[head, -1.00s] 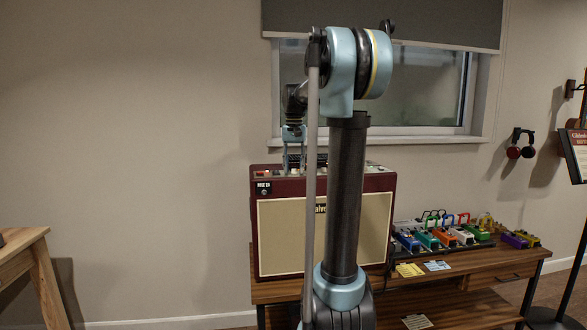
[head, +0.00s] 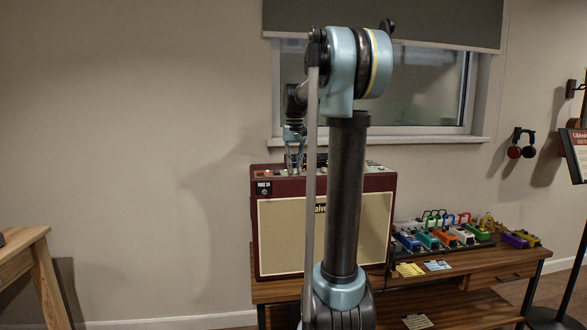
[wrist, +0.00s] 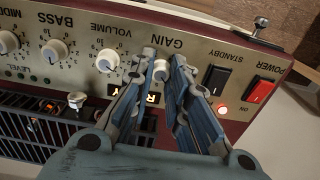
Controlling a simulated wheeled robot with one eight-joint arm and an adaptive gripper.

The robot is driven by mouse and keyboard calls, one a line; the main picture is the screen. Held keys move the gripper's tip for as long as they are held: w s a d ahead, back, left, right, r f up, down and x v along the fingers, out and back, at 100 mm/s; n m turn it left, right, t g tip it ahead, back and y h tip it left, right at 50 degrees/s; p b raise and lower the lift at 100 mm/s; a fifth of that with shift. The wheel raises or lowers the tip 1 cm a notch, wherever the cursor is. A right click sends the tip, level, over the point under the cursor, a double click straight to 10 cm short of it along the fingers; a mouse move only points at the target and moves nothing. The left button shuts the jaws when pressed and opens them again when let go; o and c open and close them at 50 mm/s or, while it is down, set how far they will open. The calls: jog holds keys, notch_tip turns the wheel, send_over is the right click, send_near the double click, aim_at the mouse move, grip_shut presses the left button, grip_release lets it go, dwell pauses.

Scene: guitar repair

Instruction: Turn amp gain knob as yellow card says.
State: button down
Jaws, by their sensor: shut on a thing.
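The cream gain knob (wrist: 160,70) sits on the amp's metal top panel below the word GAIN in the wrist view. My gripper (wrist: 160,66) has its two blue fingers on either side of this knob, shut on it. The knob's pointer and most of its scale are hidden by the fingers. In the head view my gripper (head: 294,168) reaches down onto the top of the dark red amp (head: 378,181). The yellow card (head: 409,270) lies on the bench right of the amp; its writing is too small to read.
The volume knob (wrist: 107,60) is close on one side of my fingers, and the standby switch (wrist: 216,79) and red power switch (wrist: 260,89) on the other. A blue card (head: 437,265) lies beside the yellow one. Several coloured pedals (head: 446,238) stand behind the cards.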

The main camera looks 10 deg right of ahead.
jog(key=n, duration=0.7)
jog(key=shift+w, duration=0.1)
jog(key=n, duration=0.4)
jog(key=shift+n, duration=1.9)
jog(key=c, duration=1.5)
grip_release()
jog(key=shift+r, duration=0.1)
notch_tip(320, 180, up, 12)
jog(key=shift+f, duration=0.1)
jog(key=shift+f, duration=0.1)
